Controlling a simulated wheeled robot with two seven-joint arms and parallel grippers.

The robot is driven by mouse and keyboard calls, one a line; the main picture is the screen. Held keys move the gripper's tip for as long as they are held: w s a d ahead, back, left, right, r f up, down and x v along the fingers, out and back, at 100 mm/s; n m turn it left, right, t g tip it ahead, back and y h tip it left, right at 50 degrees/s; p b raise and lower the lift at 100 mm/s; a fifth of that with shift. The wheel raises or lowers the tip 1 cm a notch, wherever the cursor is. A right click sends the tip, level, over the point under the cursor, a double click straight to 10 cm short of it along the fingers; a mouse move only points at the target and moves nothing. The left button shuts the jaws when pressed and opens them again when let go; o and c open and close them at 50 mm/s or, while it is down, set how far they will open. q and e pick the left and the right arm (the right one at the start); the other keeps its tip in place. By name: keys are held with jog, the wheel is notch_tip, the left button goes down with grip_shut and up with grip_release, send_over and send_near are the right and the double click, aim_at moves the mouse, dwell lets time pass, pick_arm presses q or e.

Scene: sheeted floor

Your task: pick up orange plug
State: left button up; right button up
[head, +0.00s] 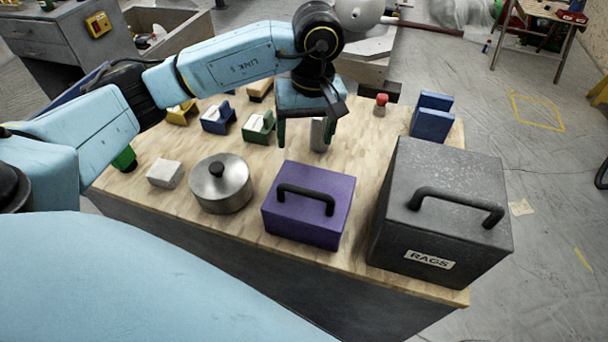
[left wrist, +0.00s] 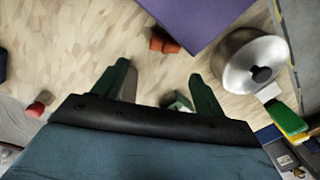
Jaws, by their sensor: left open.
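The orange plug (left wrist: 163,40) lies on the wooden tabletop in the left wrist view, close beside the purple box. I cannot make it out in the head view, where the purple box (head: 308,205) and my gripper stand in that area. My left gripper (head: 306,145) is open above the table, just behind the purple box. In the left wrist view its two dark green fingers (left wrist: 159,72) point toward the plug, apart from it, with nothing held between them. My right gripper is not in view.
A metal pot (head: 220,184) and a white block (head: 165,173) stand left of the purple box. A large grey RAGS box (head: 440,212) stands right. Behind are yellow, blue and green holders (head: 259,127), a red-topped item (head: 380,104) and blue blocks (head: 432,116).

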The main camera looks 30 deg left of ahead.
pick_arm(q)
notch_tip(320, 180, down, 2)
jog(key=shift+s+f, duration=0.1)
jog(key=shift+f, duration=0.05)
jog(key=f, duration=0.1)
jog(key=f+b, duration=0.1)
jog(key=s+f+b, duration=0.1)
jog(key=f, duration=0.1)
jog(key=shift+a, duration=0.3)
jog(key=shift+f, duration=0.4)
jog(key=c, duration=1.1)
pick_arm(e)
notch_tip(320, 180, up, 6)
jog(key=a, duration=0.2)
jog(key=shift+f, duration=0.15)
